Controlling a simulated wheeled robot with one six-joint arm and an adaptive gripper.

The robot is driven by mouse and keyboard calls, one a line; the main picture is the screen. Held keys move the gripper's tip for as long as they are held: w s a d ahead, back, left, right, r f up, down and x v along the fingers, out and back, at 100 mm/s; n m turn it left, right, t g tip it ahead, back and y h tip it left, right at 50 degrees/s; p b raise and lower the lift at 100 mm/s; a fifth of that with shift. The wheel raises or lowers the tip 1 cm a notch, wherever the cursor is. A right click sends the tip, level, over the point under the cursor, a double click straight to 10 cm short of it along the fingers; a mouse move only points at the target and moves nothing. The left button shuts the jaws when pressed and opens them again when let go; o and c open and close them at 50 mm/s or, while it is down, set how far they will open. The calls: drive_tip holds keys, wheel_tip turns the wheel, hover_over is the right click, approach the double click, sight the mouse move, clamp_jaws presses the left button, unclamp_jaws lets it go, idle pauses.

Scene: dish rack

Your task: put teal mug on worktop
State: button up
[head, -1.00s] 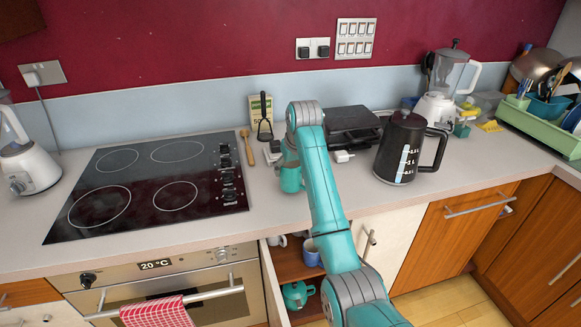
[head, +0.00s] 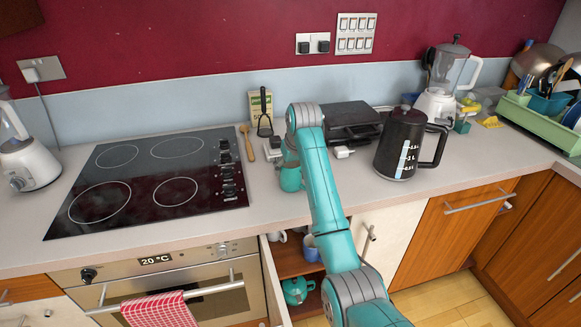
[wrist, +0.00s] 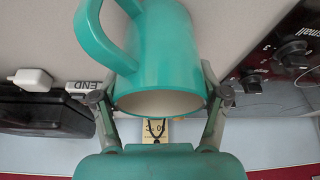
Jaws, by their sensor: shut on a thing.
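The teal mug (wrist: 155,55) fills the upper middle of the wrist view, with its handle to the left and its open rim toward my palm. My gripper (wrist: 160,98) is shut on it, one finger on each side of the mug near the rim. The pale worktop (wrist: 225,25) shows behind the mug; I cannot tell whether the mug touches it. In the head view my teal arm reaches over the worktop (head: 265,205) right of the hob and mostly hides the gripper. A teal shape below the wrist there cannot be clearly told apart as mug or arm.
The black hob (head: 150,185) lies to the left. A black kettle (head: 400,145) and a dark grill appliance (head: 350,122) stand right of my arm. A wooden spoon (head: 247,143) lies behind. Below, an open cupboard holds a teal teapot (head: 297,291) and a blue mug (head: 311,250).

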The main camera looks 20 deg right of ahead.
drive_tip(key=o, duration=1.4)
drive_tip(key=shift+f, duration=0.1)
drive_tip(key=shift+o, duration=0.2)
drive_tip(key=v, duration=0.7)
drive_tip(key=shift+r, duration=0.25)
drive_tip(key=shift+s, duration=0.1)
drive_tip(key=shift+c, duration=0.3)
clamp_jaws()
